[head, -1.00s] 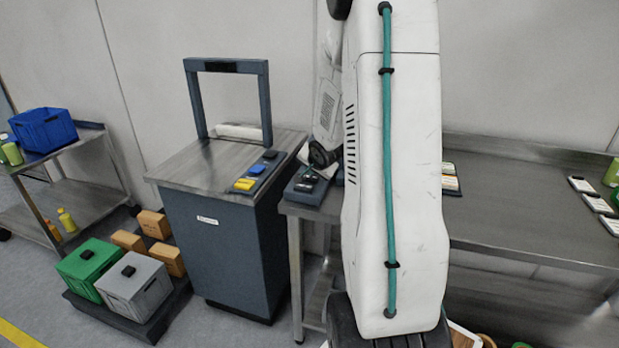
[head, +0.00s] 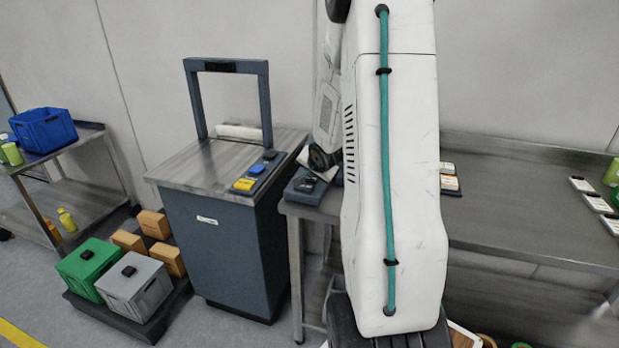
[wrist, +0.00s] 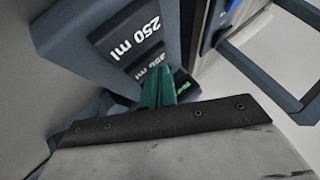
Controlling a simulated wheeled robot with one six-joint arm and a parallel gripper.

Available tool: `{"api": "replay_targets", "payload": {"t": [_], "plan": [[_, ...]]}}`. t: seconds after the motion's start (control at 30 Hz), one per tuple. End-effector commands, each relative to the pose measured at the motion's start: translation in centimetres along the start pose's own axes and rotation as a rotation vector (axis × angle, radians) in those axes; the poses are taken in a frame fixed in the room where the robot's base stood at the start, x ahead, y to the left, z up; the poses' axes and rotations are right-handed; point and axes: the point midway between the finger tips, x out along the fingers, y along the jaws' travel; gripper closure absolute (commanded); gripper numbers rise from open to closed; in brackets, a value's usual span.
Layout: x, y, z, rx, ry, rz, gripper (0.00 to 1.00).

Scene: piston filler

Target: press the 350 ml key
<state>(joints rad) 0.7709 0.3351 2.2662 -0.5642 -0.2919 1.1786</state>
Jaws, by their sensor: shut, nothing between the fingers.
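The 350 ml key (wrist: 151,59) is a dark key with white lettering in the wrist view, beside the larger-looking 250 ml key (wrist: 126,33). My gripper (wrist: 158,84) shows as green fingers, shut and empty, with the tips at the edge of the 350 ml key and covering part of it. I cannot tell whether they touch it. A key with green lettering (wrist: 182,84) is partly hidden just right of the fingers. In the head view the key box (head: 305,190) sits on the steel bench, partly hidden by my arm.
The filler cabinet (head: 222,250) with a grey frame (head: 262,100) stands left of the bench (head: 520,215). Yellow and blue buttons (head: 245,184) are on its top. White cards (head: 598,202) lie at the bench's right.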

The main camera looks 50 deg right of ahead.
Motion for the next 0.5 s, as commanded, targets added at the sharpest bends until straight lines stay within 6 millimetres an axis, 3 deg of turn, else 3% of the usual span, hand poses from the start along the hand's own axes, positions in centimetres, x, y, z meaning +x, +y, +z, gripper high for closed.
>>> {"api": "replay_targets", "payload": {"t": [0.5], "plan": [[-0.64,-0.43,-0.41,0.000,-0.001,0.001,1.00]]}}
